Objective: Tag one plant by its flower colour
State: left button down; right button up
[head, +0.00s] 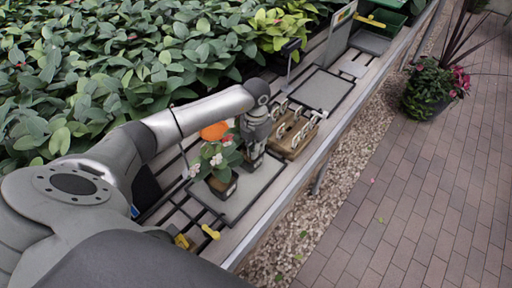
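A potted plant (222,162) with green leaves and small pale flowers stands upright in a brown pot on a grey mat (243,202). A wooden rack (290,148) holding several white looped pieces, perhaps tags, sits on the bench to its right. My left gripper (250,163) points down between the plant and the rack, close beside the plant's leaves. Its fingertips are small and dark, so I cannot tell whether it is open or holds anything. My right gripper is not in view.
An orange round thing (214,131) shows behind the plant. A yellow-handled tool (210,232) lies at the bench's near end. An empty grey mat (321,91), a panel with a coloured strip (340,32) and a green tray (378,18) are farther along. Dense foliage borders the left.

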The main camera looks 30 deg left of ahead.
pick_arm(q)
jog(key=c, duration=1.6)
grip_release()
jog(key=shift+o, duration=0.2)
jog(key=shift+r, duration=0.25)
notch_tip(320, 180, up, 12)
jog(key=shift+f, duration=0.2)
